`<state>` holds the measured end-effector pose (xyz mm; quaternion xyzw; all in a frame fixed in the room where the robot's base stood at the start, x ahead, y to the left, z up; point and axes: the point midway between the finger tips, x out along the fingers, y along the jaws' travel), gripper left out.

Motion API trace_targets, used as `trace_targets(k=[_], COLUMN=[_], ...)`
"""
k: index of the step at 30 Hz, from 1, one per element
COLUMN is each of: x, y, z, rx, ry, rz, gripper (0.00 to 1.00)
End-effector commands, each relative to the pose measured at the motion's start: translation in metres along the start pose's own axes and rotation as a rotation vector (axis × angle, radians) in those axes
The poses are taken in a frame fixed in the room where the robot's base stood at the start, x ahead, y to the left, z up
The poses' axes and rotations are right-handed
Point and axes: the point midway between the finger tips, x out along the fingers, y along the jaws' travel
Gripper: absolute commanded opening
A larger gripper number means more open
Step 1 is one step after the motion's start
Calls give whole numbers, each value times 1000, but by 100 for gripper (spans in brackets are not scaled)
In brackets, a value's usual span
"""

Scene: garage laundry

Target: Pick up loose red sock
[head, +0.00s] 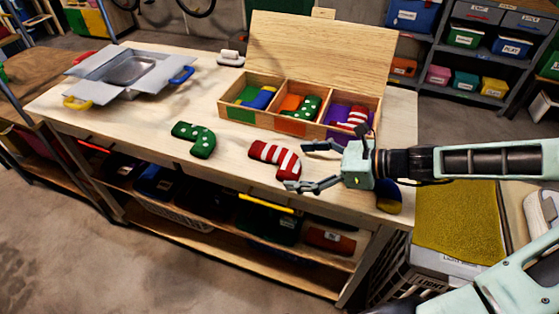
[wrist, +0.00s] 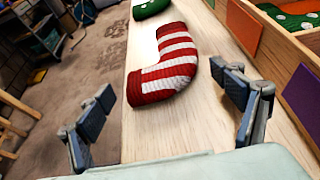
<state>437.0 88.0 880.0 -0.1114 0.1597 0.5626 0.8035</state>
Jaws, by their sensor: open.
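The loose red sock (head: 274,158), with white stripes, lies flat on the wooden workbench (head: 100,116) in front of the divided box. In the wrist view the red sock (wrist: 166,64) lies ahead of my gripper, between the lines of its two fingers. My gripper (head: 304,166) is open and empty, just right of the sock and apart from it. The open gripper also shows in the wrist view (wrist: 170,108). A second red striped sock (head: 353,119) lies inside the box's right, purple compartment.
A green dotted sock (head: 194,139) lies to the left on the bench. The wooden box (head: 300,127) with raised lid stands behind, holding socks. A blue-and-yellow sock (head: 389,197) lies partly hidden under my arm. A metal tray (head: 130,70) is at the far left.

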Motion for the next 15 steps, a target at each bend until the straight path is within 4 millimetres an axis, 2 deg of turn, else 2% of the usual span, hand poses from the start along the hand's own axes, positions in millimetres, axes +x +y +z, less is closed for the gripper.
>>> trace_targets(k=[5, 15], x=[0, 0], y=[0, 0], z=[0, 0], rx=[0, -1], ry=[0, 1], rz=[0, 0], gripper=[86, 50])
